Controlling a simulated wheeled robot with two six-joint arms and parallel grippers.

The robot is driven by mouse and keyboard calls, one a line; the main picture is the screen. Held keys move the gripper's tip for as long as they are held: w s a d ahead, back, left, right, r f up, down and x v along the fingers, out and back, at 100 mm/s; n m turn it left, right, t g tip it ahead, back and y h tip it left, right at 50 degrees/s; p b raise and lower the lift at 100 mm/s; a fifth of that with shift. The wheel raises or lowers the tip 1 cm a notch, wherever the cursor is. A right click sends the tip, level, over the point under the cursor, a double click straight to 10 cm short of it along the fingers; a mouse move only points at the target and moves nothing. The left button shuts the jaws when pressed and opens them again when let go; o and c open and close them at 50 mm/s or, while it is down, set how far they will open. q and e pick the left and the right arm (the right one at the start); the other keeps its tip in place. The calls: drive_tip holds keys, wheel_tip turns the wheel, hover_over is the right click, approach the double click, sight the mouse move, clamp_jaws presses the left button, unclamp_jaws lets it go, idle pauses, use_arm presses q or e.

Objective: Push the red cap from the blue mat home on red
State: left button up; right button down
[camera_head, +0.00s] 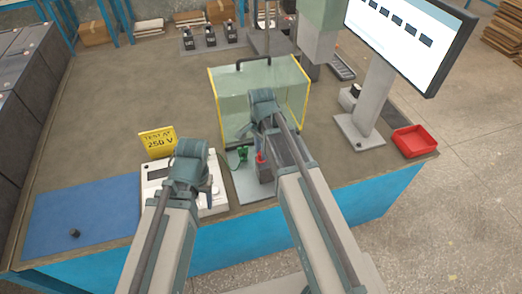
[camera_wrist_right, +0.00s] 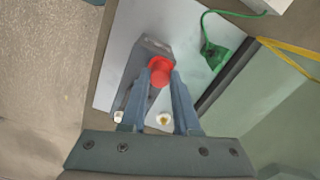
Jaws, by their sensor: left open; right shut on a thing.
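The red cap (camera_wrist_right: 160,72) is between the fingertips of my right gripper (camera_wrist_right: 161,80), at a grey block (camera_wrist_right: 152,48) on a pale plate. In the head view a bit of the red cap (camera_head: 259,158) shows below my right gripper (camera_head: 262,150). Whether it is fully seated cannot be told, as the fingers hide its lower side. The blue mat (camera_head: 95,205) lies at the left front of the bench with a small black cap (camera_head: 74,233) on it. My left gripper (camera_head: 198,178) is open above the white meter, apart from the mat.
A white meter (camera_head: 153,172) with a yellow "TEST AT 250 V" sign (camera_head: 158,142) stands beside the mat. A clear yellow-edged guard (camera_head: 232,95) stands behind the plate. A green clip (camera_wrist_right: 214,55) with a wire lies near the block. A red tray (camera_head: 414,140) is at right.

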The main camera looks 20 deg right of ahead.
drive_tip(key=shift+c, duration=0.4)
unclamp_jaws()
drive_tip(key=shift+r, duration=0.15)
drive_tip(key=shift+r+p, duration=3.4)
drive_tip(key=shift+p, duration=0.15)
